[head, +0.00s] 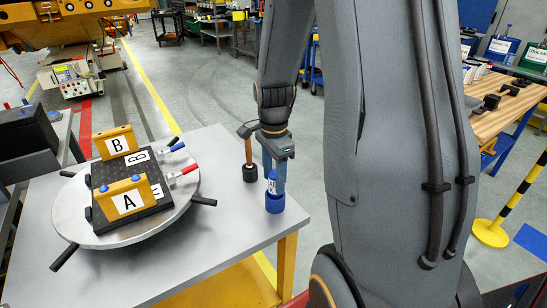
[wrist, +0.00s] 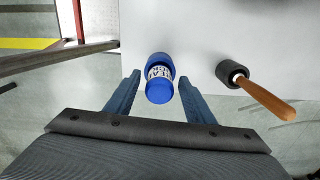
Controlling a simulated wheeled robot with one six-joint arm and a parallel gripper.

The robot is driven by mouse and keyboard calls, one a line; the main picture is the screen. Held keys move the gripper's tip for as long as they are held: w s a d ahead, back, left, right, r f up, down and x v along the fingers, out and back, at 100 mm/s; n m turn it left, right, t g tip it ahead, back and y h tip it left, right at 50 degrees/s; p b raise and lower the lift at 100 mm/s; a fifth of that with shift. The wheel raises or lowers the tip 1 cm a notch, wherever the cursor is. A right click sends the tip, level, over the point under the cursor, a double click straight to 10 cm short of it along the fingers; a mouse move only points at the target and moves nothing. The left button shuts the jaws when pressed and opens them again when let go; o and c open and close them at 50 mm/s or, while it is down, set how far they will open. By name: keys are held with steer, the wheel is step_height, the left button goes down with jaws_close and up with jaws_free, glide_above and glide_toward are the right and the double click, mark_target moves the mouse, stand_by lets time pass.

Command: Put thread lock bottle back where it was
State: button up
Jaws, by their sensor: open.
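The thread lock bottle is blue with a white printed label. In the wrist view the bottle (wrist: 159,86) stands ahead of my gripper (wrist: 158,82), roughly between its two blue fingers. The fingers are apart and I see a gap on each side of the bottle.
A round turntable (head: 75,205) with levers carries a black block and yellow blocks marked A (head: 126,200) and B (head: 116,143). The table's front right is clear.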

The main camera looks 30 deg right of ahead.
step_height(320, 180, up, 9)
steer(key=shift+b, duration=1)
steer(key=shift+a+r, duration=0.1)
steer(key=shift+a, duration=0.05)
steer(key=s+a+f+n, duration=0.3)
steer(key=a+n, duration=0.3)
steer(key=n, duration=0.3)
steer(key=s+a+f+n+t, duration=0.1)
steer(key=s+a+f+n, duration=0.3)
steer(key=n, duration=0.5)
steer(key=shift+s+a+t, duration=0.25)
steer(key=shift+a+t, duration=0.05)
steer(key=shift+a, duration=0.8)
steer(key=shift+f+b, duration=0.55)
steer(key=shift+f, duration=0.05)
